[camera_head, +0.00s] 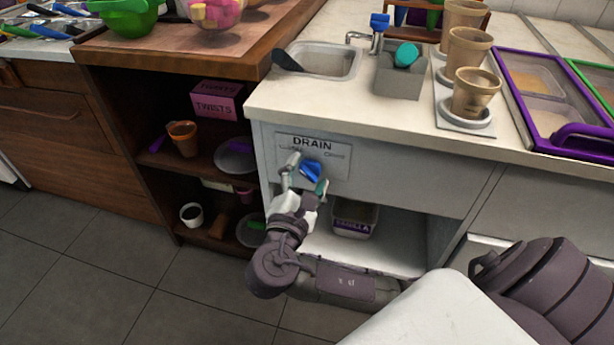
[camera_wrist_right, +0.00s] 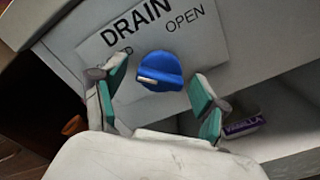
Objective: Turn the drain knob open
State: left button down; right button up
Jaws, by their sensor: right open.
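The blue drain knob (camera_head: 311,170) is on the front panel of the sink counter, below the word DRAIN on a grey label plate (camera_head: 340,165). In the right wrist view the knob (camera_wrist_right: 160,71) has a pale pointer mark on its left side, and the word OPEN is on the plate to its upper right. My right gripper (camera_head: 306,176) is open in front of the knob. In the right wrist view its teal-padded fingers (camera_wrist_right: 163,88) stand on either side of the knob, with gaps visible. My left gripper is not in view.
Above the knob are the countertop (camera_head: 290,97), a sink (camera_head: 330,62) and a grey bin (camera_head: 400,80). An open shelf below holds a vanilla tub (camera_head: 354,219). Wooden shelves with cups and a pink box (camera_head: 217,99) stand at left. The floor at lower left is clear.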

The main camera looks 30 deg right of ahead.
jog(key=shift+d, duration=0.1)
jog(key=c, duration=1.2)
jog(key=shift+o, duration=0.2)
